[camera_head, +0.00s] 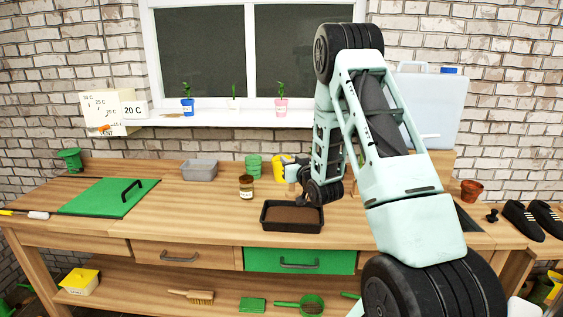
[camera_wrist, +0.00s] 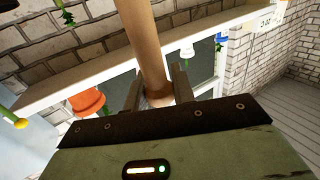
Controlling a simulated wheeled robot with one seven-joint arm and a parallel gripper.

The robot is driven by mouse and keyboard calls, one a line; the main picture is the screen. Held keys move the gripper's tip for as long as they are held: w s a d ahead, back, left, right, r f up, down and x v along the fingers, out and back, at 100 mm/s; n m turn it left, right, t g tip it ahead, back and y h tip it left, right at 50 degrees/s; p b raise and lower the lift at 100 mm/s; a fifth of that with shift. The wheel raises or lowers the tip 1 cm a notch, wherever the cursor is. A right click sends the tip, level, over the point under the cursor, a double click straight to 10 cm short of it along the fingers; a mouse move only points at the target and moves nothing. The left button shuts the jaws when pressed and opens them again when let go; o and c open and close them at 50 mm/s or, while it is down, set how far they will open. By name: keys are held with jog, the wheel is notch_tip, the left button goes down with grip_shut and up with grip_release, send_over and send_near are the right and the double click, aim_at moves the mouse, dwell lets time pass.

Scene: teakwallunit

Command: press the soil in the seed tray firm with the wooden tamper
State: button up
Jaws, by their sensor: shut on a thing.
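The black seed tray (camera_head: 266,223) stands on the bench near its front edge, with brown, level-looking soil (camera_head: 292,215) in it. My gripper (camera_wrist: 158,90) is shut on the round wooden handle of the tamper (camera_wrist: 145,40), which runs away from between the fingers in the wrist view. In the head view my gripper (camera_head: 299,180) is behind and above the tray, with a bit of the tamper (camera_head: 291,173) showing at its left. The tamper's pressing end cannot be made out clearly. The tray does not show in the wrist view.
A brown labelled jar (camera_head: 246,187) stands just left behind the tray. A yellow object (camera_head: 278,168) and green stacked pots (camera_head: 253,166) are behind. A grey tub (camera_head: 199,170) and green board (camera_head: 110,198) lie left. Potted seedlings (camera_head: 187,106) line the windowsill.

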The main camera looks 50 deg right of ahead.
aim_at(293, 189)
jog(key=shift+f+b, duration=1.15)
jog(key=shift+f, duration=1.15)
jog(key=shift+f+b, duration=1.15)
jog(key=shift+f, duration=0.1)
jog(key=shift+f+b, duration=0.35)
jog(key=shift+b, duration=0.1)
jog(key=shift+f+b, duration=0.7)
